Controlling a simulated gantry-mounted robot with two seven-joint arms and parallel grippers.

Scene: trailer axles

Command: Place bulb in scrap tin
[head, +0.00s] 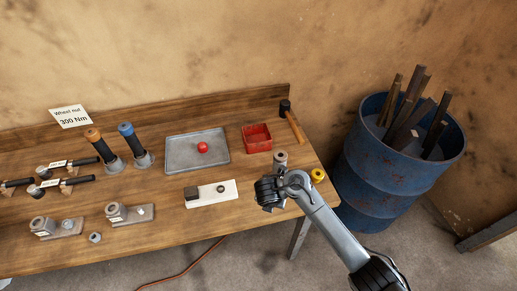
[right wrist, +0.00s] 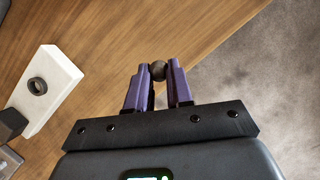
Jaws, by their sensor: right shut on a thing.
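My right gripper (head: 270,194) is above the right front part of the bench. In the right wrist view its purple fingers (right wrist: 157,82) are shut on a small round brownish thing, which looks like the bulb (right wrist: 157,69). Only its rounded end shows between the fingertips. In the head view the gripper hides it. A red open square tin (head: 257,146), which looks like the scrap tin, stands on the bench behind the gripper, and I see nothing clearly inside it. My left gripper is not in view.
A small grey-pink cylinder (head: 281,158) and a yellow round thing (head: 317,175) stand close to my right arm. A white block (head: 222,190) lies left of the gripper. A grey tray (head: 180,157) holds a red ball. A hammer (head: 296,125) lies right of the red tin.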

